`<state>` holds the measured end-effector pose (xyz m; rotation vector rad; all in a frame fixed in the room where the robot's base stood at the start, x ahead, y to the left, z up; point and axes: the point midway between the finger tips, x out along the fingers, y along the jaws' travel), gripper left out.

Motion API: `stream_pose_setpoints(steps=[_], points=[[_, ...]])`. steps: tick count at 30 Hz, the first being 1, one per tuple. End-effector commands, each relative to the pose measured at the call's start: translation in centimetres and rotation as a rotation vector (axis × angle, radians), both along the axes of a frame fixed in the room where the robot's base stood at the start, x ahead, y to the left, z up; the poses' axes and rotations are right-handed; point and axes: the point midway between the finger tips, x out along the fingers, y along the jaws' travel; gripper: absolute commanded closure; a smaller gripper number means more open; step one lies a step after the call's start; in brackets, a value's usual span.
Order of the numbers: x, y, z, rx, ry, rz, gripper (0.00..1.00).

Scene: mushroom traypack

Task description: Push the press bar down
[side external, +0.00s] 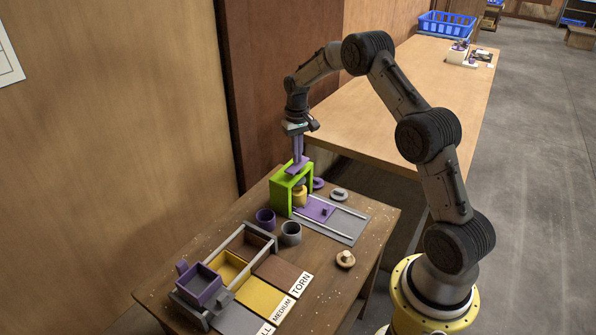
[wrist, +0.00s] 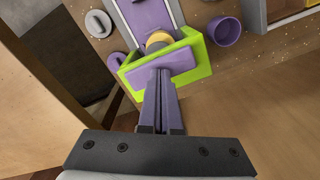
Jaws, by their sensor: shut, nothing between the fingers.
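The press is a green frame (side external: 283,186) standing on the small brown table. Its purple press bar (side external: 296,169) lies across the top of the frame; in the wrist view the bar (wrist: 162,66) spans the green frame (wrist: 198,70). My gripper (side external: 298,160) is shut and empty, pointing down, with its purple fingertips (wrist: 160,73) at the middle of the bar. I cannot tell whether they touch it. A yellow piece (side external: 299,197) sits inside the frame under the bar, partly hidden. It also shows in the wrist view (wrist: 158,38).
A purple plate (side external: 315,209) lies on a grey railed base (side external: 348,231) beside the press. A mushroom (side external: 345,259) lies nearby. Labelled sorting trays with a purple box (side external: 200,284) occupy the table's left end.

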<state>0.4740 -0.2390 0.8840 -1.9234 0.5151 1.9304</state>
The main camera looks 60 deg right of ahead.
Motion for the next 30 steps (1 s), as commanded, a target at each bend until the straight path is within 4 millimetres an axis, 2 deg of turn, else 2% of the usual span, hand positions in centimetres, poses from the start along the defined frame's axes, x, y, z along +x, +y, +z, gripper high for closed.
stream_pose_setpoints(steps=[12, 18, 27, 29, 30], points=[[0.1, 0.0, 3.3, -0.002, -0.004, 0.0, 1.0], [0.1, 0.0, 4.1, -0.002, -0.003, 0.0, 1.0], [0.2, 0.1, 4.2, -0.001, -0.003, 0.003, 1.0], [0.5, 0.6, 4.7, -0.007, -0.014, 0.014, 1.0], [0.9, 1.0, 5.7, -0.014, -0.029, 0.023, 1.0]])
